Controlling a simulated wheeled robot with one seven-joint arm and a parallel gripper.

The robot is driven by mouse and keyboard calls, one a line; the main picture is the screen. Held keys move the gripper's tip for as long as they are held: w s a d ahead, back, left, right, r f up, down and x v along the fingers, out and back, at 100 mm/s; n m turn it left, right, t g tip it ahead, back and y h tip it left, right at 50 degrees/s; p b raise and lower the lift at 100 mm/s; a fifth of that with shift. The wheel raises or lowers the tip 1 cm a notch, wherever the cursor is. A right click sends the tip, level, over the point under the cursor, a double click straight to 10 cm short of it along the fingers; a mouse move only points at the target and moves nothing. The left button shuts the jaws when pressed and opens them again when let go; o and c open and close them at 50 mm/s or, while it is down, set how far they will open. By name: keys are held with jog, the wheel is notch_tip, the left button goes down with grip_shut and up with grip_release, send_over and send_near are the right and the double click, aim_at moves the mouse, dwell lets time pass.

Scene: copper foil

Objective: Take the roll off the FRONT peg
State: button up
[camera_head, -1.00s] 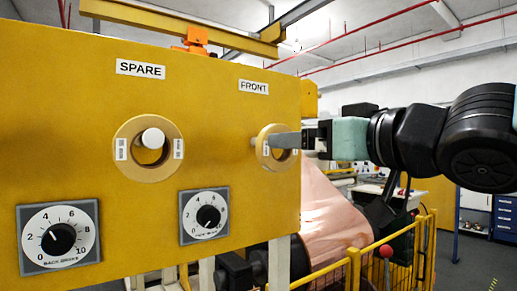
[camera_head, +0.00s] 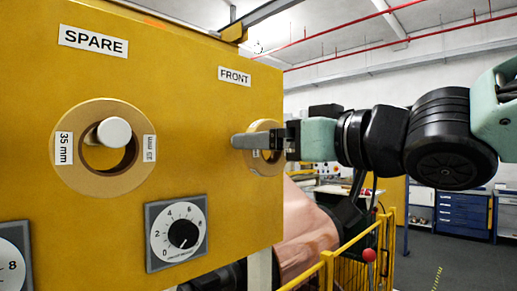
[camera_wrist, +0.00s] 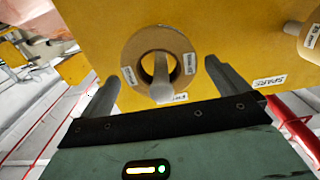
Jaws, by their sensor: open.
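The tan roll on the FRONT peg (camera_head: 265,167) hangs on the yellow panel under the FRONT label (camera_head: 235,74), partly hidden by my gripper. It also shows in the wrist view (camera_wrist: 160,36), with the pale peg (camera_wrist: 161,84) through its hole; the peg touches or nears the hole's lower edge. My gripper (camera_head: 243,141) is open. In the wrist view its fingers (camera_wrist: 163,71) stand on either side of the roll, with the roll's face between them and a gap at each side. Whether the fingertips reach level with the roll cannot be told.
Another roll (camera_head: 73,172) hangs on the SPARE peg (camera_head: 114,132) to the left; it shows at the wrist view's right edge (camera_wrist: 311,40). A dial (camera_head: 176,232) sits below. A yellow railing (camera_head: 328,268) and copper foil (camera_head: 305,222) are at lower right.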

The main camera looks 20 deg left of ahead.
jog(key=c, duration=1.1)
jog(key=shift+o, duration=0.2)
jog(key=shift+r, duration=0.2)
